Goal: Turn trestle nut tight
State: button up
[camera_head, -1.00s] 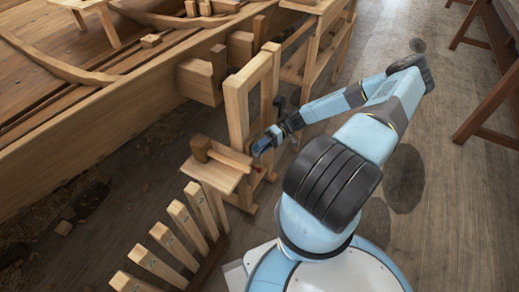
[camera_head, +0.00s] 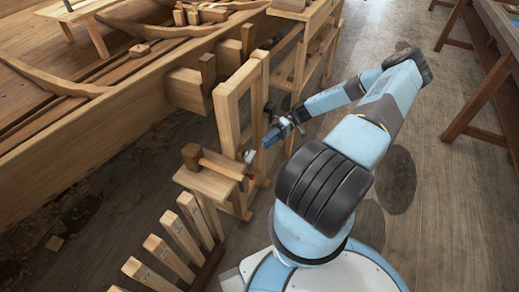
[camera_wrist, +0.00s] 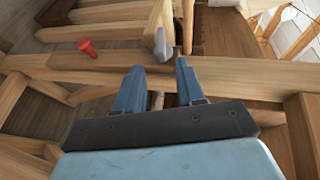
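The wooden trestle frame (camera_head: 225,124) stands upright beside the hull in the head view. A pale grey piece (camera_head: 249,156) shows at its lower part, and also in the wrist view (camera_wrist: 161,44); I cannot tell for sure that it is the nut. A small red piece (camera_wrist: 88,48) lies to its left in the wrist view. My gripper (camera_wrist: 158,80) is open, its two blue fingers apart with nothing held between them. The fingertips point toward the wooden beam (camera_wrist: 230,75), just short of the grey piece. In the head view my gripper (camera_head: 271,137) is right of the frame.
A mallet (camera_head: 192,156) rests on a small wooden bench (camera_head: 205,181) left of the frame. Several upright wooden slats (camera_head: 178,232) stand in front. The hull (camera_head: 80,140) fills the left side.

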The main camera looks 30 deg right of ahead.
jog(key=shift+v, duration=2.05)
